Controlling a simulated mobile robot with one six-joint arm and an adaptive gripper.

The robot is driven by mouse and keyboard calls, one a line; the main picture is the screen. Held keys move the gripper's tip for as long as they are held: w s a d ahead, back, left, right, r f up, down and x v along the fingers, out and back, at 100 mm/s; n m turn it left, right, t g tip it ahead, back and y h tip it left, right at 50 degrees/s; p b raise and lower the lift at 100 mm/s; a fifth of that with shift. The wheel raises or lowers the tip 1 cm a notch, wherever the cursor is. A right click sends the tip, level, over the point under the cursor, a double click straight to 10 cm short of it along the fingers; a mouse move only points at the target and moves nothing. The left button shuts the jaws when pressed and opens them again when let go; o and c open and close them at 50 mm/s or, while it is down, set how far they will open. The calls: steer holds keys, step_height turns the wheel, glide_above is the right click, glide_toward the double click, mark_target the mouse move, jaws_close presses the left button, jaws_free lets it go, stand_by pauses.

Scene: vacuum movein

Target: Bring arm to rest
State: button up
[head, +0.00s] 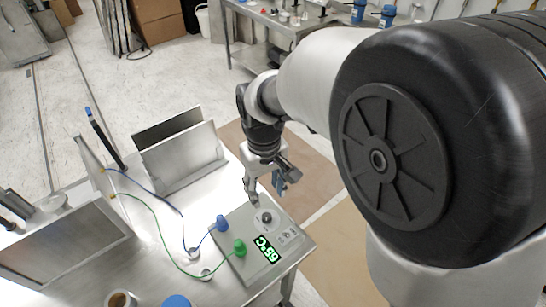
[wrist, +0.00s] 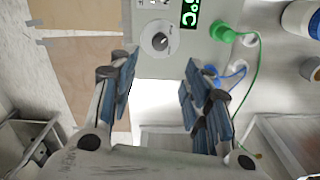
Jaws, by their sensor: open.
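My gripper (wrist: 158,100) is open and empty in the wrist view, its blue-padded fingers spread apart. In the head view my gripper (head: 265,190) hangs from my arm just above the far edge of a grey control box (head: 243,262). The box has a green lit display reading 65°C (head: 266,249) and a dark round knob (head: 266,217). In the wrist view the knob (wrist: 160,41) lies beyond the fingertips, between their lines, and not in their grasp. Whether a fingertip touches the box cannot be told.
A blue plug (head: 222,223) and a green plug (head: 239,246) with thin cables sit on the box's left side. Metal panels (head: 182,158) stand on the steel table (head: 140,262). A second bench (head: 270,22) with small items is behind.

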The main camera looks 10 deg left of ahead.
steer(key=s+d+r+m+t, duration=0.2)
steer(key=s+d+r+m, duration=0.15)
steer(key=d+r, duration=0.4)
steer(key=s+d+r+m+t, duration=0.15)
steer(key=s+d+r, duration=0.3)
steer(key=d, duration=0.65)
steer(key=s+d+m+t, duration=0.1)
steer(key=s+d+m, duration=0.1)
steer(key=s+d, duration=0.3)
steer(key=shift+s+d+r+m, duration=0.2)
steer(key=shift+s+m, duration=0.2)
steer(key=shift+s, duration=0.5)
steer(key=shift+a, duration=0.1)
